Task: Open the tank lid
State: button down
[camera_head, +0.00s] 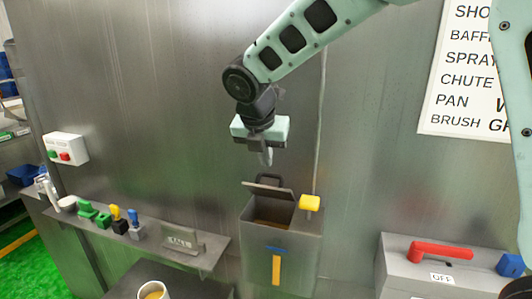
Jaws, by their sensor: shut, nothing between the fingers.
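The tank (285,245) is a grey metal box fixed against the steel wall, with a blue and yellow strip on its front. A yellow knob (310,202) sits at the tank's right edge. My gripper (267,160) points down just above the lid, shut and empty. It appears apart from the lid, though the depth gap is hard to judge.
A shelf at left holds green, yellow and blue small items (110,215) and a labelled metal block (182,242). A white cup (153,290) stands below. A grey box with a red handle (441,250) is at right. A button box (66,148) is on the wall.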

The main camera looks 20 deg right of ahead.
aim_at(272, 174)
jog(key=p+x, duration=0.2)
jog(key=x, duration=0.5)
jog(key=shift+w+f, duration=0.1)
jog(key=shift+w+d+r+p, duration=0.15)
jog(key=shift+d+r+p, duration=0.05)
jog(key=shift+r+p, duration=0.15)
jog(key=shift+w+d+r+p, duration=0.2)
jog(key=shift+w+d+p, duration=0.2)
jog(key=shift+w, duration=0.1)
jog(key=shift+w+d+r+p, duration=0.15)
jog(key=shift+w+d+p, duration=0.2)
jog(key=shift+w, duration=0.15)
jog(key=shift+w+f, duration=0.1)
jog(key=shift+a, duration=0.1)
